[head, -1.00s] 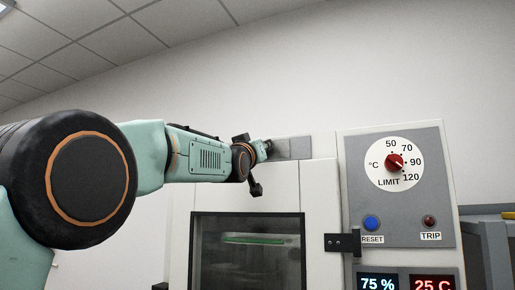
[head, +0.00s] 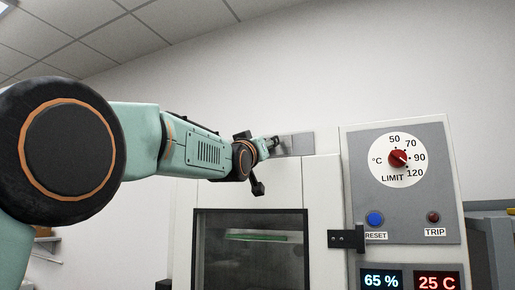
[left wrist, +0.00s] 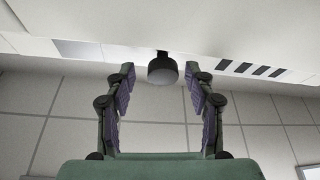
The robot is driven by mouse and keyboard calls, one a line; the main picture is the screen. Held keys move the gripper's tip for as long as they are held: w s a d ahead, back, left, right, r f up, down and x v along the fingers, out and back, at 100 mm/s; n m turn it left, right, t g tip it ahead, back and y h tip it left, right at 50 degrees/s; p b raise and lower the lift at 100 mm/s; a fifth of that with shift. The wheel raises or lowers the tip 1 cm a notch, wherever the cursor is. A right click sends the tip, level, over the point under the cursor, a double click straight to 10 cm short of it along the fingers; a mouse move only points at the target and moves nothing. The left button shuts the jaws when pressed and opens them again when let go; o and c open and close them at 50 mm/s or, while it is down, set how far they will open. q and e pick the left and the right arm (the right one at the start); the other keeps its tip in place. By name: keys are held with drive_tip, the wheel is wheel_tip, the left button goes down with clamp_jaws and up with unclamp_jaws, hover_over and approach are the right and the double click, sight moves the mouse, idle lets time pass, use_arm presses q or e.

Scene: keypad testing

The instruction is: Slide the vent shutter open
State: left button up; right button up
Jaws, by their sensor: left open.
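The vent shutter's grey plate (head: 300,144) shows on top of the white cabinet in the head view, partly hidden by my left gripper (head: 273,143). In the left wrist view a dark round knob (left wrist: 162,69) sticks out from the white panel. My left gripper (left wrist: 160,72) is open, with one fingertip on each side of the knob and visible gaps to both. Several dark vent slots (left wrist: 250,68) lie right of the knob in that view. My right gripper is not in view.
The cabinet has a dark window door (head: 250,250) below my arm and a black latch (head: 346,239). Right of it is a control panel (head: 405,205) with a red dial (head: 397,158), a blue reset button (head: 375,218) and lit displays (head: 382,280).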

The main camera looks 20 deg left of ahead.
use_arm(q)
drive_tip(key=v, duration=0.6)
drive_tip(key=shift+d, duration=0.15)
idle(0.5)
